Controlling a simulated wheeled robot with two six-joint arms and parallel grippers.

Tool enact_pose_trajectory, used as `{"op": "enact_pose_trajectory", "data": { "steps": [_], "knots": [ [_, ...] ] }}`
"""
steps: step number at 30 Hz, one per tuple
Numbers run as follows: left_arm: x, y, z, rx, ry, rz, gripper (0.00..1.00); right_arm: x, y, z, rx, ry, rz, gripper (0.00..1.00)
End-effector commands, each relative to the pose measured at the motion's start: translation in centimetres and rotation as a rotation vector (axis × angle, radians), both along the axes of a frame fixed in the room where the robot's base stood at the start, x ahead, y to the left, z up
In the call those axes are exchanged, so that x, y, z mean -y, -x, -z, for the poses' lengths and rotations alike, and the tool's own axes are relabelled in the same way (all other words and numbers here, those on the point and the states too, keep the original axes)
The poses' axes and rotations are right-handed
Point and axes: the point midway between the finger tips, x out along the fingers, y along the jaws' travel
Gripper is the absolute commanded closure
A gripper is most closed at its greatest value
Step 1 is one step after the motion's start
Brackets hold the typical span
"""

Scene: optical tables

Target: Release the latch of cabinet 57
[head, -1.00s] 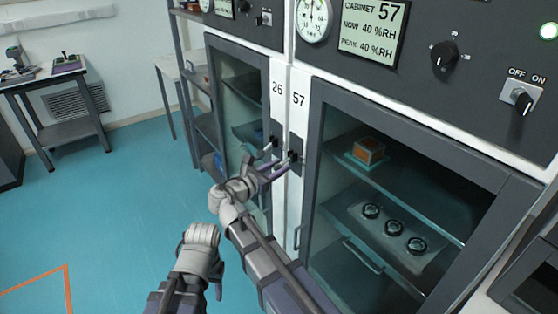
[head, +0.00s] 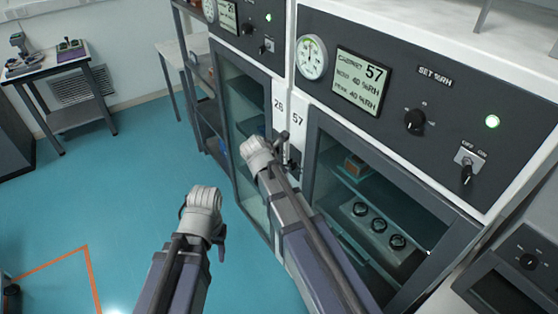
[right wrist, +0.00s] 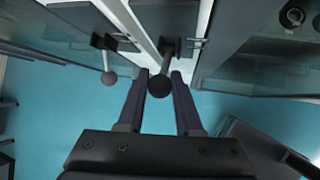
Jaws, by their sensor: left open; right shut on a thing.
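Cabinet 57 (head: 313,190) has a dark-framed glass door, which looks shut. Its latch (head: 293,160) is a dark fitting on the door's left edge, partly hidden by my right arm. In the right wrist view the latch lever ends in a dark ball knob (right wrist: 160,87). My right gripper (right wrist: 160,80) has one finger on each side of this knob and is shut on it. In the head view my right fingers are hidden behind the wrist. My left gripper (head: 203,215) is open and empty, held low over the floor, apart from the cabinets.
Cabinet 26 (head: 238,150) stands directly left, and its similar latch knob (right wrist: 109,77) is close beside my right fingers. Above the door is cabinet 57's control panel (head: 440,85) with a gauge, display, dial and switch.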

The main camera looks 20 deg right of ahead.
Motion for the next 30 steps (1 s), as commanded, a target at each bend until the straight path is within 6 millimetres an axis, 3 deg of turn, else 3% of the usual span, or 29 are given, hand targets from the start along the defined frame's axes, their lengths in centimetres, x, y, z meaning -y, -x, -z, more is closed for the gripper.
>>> {"op": "enact_pose_trajectory", "data": {
  "steps": [6,23,24,30],
  "knots": [
    [0.0,0.0,-1.36,0.0,0.0,0.001,0.5,0.22,-0.05,-0.53,-0.025,-0.067,0.002,1.0],
    [0.0,0.0,-1.61,0.0,0.0,0.001,0.5,0.29,-0.07,-0.5,-0.035,-0.091,0.001,1.0],
    [0.0,0.0,-1.61,0.0,0.0,0.001,0.5,0.3,-0.08,-0.51,-0.035,-0.091,0.001,0.64],
    [0.0,0.0,-1.61,0.0,0.0,0.001,0.5,0.29,-0.08,-0.51,-0.035,-0.09,0.001,0.41]
  ]
}}
